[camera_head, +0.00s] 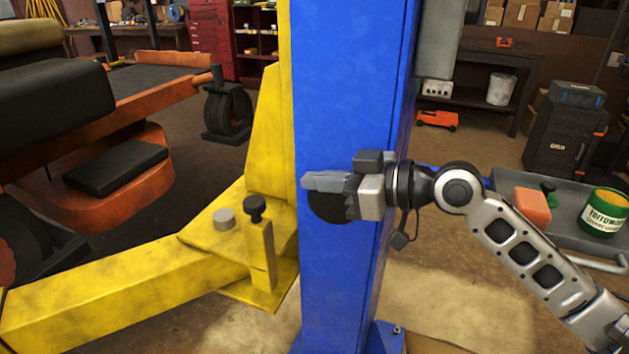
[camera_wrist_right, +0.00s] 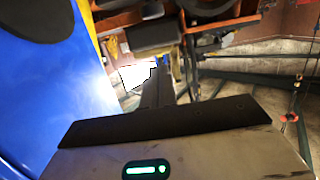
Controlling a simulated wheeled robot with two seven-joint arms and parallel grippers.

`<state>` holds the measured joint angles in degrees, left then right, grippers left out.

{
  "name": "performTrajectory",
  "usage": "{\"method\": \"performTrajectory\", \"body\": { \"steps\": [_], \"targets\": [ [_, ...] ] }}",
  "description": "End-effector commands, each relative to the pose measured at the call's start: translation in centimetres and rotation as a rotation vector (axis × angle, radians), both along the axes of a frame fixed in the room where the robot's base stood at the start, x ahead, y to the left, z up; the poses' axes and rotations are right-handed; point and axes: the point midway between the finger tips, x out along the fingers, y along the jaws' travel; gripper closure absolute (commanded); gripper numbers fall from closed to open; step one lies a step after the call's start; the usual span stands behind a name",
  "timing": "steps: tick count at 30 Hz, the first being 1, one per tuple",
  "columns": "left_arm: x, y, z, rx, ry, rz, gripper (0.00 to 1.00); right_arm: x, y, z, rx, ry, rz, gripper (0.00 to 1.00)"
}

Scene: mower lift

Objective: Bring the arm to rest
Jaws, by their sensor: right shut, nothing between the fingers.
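My right gripper (camera_head: 322,182) is in front of the blue lift post (camera_head: 345,80) at mid-height, pointing left, its fingers together and empty. My right arm comes in from the lower right. Whether the gripper touches the post cannot be told. In the right wrist view the closed fingers (camera_wrist_right: 160,88) point ahead, with the blue post (camera_wrist_right: 50,75) close on the left. The yellow lift arm (camera_head: 110,290) reaches left from the yellow carriage, with a black-knobbed pin (camera_head: 259,235) standing on it. My left gripper is not in view.
An orange mower (camera_head: 115,205) with a black seat stands at the left. A grey tray (camera_head: 565,225) at the right holds an orange block (camera_head: 531,206) and a green can (camera_head: 604,212). A black case (camera_head: 562,135) stands behind. Floor right of the post is partly clear.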

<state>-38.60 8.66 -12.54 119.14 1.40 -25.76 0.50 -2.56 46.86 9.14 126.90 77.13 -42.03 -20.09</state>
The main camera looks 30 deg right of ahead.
Motion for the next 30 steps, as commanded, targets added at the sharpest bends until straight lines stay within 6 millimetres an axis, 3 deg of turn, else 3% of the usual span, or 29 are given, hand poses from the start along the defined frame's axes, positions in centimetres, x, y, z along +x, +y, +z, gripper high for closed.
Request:
{"method": "performTrajectory", "body": {
  "steps": [10, 13, 17, 19, 24, 27, 30],
  "targets": [
    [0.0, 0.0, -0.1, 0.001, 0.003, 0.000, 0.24, 0.0, 0.0, -0.1, 0.001, 0.002, -0.002, 1.00],
    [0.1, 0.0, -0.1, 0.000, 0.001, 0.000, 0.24, 0.1, 0.0, -1.9, 0.008, 0.027, -0.027, 1.00],
    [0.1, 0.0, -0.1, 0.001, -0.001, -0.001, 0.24, -0.4, 0.4, -8.5, 0.010, 0.113, -0.118, 1.00],
    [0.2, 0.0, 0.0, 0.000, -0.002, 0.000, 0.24, -1.6, 1.1, -13.4, 0.004, 0.177, -0.184, 1.00],
    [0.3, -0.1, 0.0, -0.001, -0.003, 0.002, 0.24, -7.1, 4.1, -23.9, -0.044, 0.312, -0.316, 1.00],
    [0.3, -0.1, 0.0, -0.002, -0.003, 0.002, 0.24, -10.6, 6.3, -27.7, -0.078, 0.365, -0.361, 1.00],
    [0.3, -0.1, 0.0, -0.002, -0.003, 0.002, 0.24, -13.4, 8.2, -29.8, -0.106, 0.396, -0.386, 1.00]
  ]
}}
